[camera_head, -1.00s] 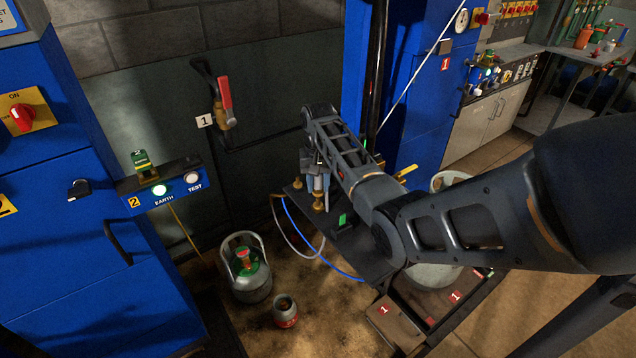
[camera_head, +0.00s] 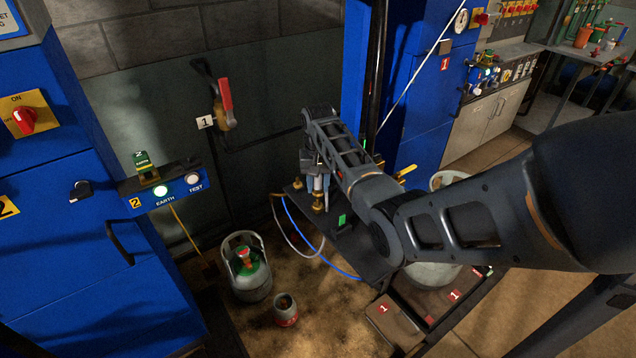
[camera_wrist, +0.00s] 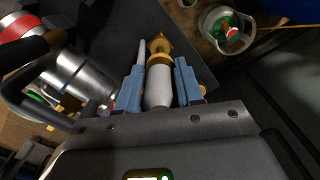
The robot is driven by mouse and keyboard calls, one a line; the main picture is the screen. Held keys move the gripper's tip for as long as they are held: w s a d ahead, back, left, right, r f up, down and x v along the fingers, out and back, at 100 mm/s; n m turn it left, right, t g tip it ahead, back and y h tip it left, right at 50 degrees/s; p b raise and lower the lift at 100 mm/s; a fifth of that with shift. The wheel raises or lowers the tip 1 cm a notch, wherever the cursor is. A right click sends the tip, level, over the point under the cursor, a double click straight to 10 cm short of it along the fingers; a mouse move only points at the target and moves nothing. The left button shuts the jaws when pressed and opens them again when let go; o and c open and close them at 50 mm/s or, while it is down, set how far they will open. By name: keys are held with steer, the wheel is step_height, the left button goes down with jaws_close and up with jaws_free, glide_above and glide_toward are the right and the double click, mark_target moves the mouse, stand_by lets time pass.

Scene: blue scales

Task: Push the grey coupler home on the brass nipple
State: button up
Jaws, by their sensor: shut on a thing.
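My gripper (camera_head: 318,172) is at the small dark bench and points down. In the wrist view its two blue fingers (camera_wrist: 159,86) are closed on both sides of the pale grey coupler (camera_wrist: 158,88). The coupler also shows in the head view (camera_head: 317,185), partly hidden by the fingers. The brass nipple (camera_head: 318,205) stands on the bench directly below it, and shows beyond the coupler in the wrist view (camera_wrist: 158,44). The two look in line and touching or nearly so. I cannot tell how far the coupler sits on the nipple.
The dark bench (camera_head: 352,240) carries a green-marked part (camera_head: 342,221) beside the nipple. A blue hose (camera_head: 325,258) and a pale hose loop off its left side. A grey gas cylinder (camera_head: 247,275) and a small canister (camera_head: 286,311) stand on the floor at left.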

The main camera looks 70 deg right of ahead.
mark_target(318, 199)
steer(key=shift+f+b, duration=0.9)
steer(key=shift+f, duration=0.6)
steer(key=shift+r, duration=0.15)
steer(key=shift+r+p, duration=1.1)
steer(key=shift+p, duration=0.15)
stand_by(0.4)
steer(key=shift+f+b, duration=0.5)
steer(key=shift+f, duration=0.75)
stand_by(1.1)
steer(key=o, duration=1.2)
steer(key=shift+c, duration=0.2)
steer(key=shift+r, duration=3.9)
